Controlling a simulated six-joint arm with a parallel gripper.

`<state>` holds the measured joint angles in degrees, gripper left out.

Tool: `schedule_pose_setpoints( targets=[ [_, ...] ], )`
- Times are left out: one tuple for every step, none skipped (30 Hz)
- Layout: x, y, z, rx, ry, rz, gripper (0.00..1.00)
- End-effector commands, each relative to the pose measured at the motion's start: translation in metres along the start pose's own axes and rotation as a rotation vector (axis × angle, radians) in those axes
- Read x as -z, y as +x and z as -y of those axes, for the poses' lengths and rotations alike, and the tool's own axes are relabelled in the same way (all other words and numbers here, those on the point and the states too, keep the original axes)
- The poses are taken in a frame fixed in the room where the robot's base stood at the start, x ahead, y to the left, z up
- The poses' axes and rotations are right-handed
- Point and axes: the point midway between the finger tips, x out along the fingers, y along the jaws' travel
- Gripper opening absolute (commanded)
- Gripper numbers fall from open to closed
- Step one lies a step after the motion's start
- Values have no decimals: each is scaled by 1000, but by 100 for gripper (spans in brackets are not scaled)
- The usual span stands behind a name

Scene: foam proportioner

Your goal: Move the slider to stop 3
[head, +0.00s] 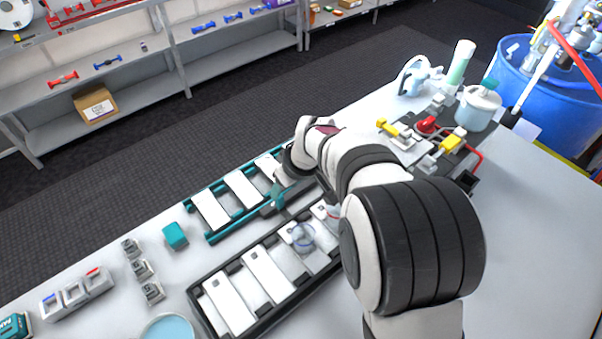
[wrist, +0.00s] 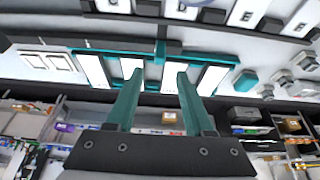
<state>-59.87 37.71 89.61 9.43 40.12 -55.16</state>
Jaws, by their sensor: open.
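A teal frame (head: 212,237) with white plates lies on the bench beside a black tray; it also shows in the upper wrist view (wrist: 78,52). A teal upright piece, apparently the slider (wrist: 160,50), stands on the frame's tray-facing side. My gripper (wrist: 160,74) is open, its two teal fingers pointing towards the frame. In the wrist view the slider shows between the fingertips, with no visible contact. In the head view my arm covers the frame's right end, and slider and fingers are hard to tell apart. Stop numbers are not readable.
The black tray (head: 208,322) with white plates lies close in front of the frame, a clear round dish (head: 301,237) on it. A teal block (head: 174,235) and small grey blocks (head: 141,268) stand left. A blue drum (head: 535,84) stands at the right.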

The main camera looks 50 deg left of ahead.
Motion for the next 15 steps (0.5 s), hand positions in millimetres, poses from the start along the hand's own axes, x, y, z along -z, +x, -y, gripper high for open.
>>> schedule_pose_setpoints(
  targets=[
    [-1,15,1,2,0,3,52],
    [-1,23,1,2,0,3,52],
    [-1,34,1,2,1,3,52],
    [-1,41,0,2,2,3,52],
    [-1,47,0,1,1,2,52],
    [-1,55,0,1,1,3,52],
    [-1,60,0,1,1,3,52],
    [-1,65,0,1,1,2,52],
    [-1,70,0,1,1,1,52],
    [-1,74,0,1,1,1,52],
    [0,76,0,1,1,0,52],
    [0,79,0,1,2,0,52],
    [0,81,0,1,2,1,52],
    [0,82,0,1,2,1,52],
    [0,83,0,0,2,1,52]
  ],
)
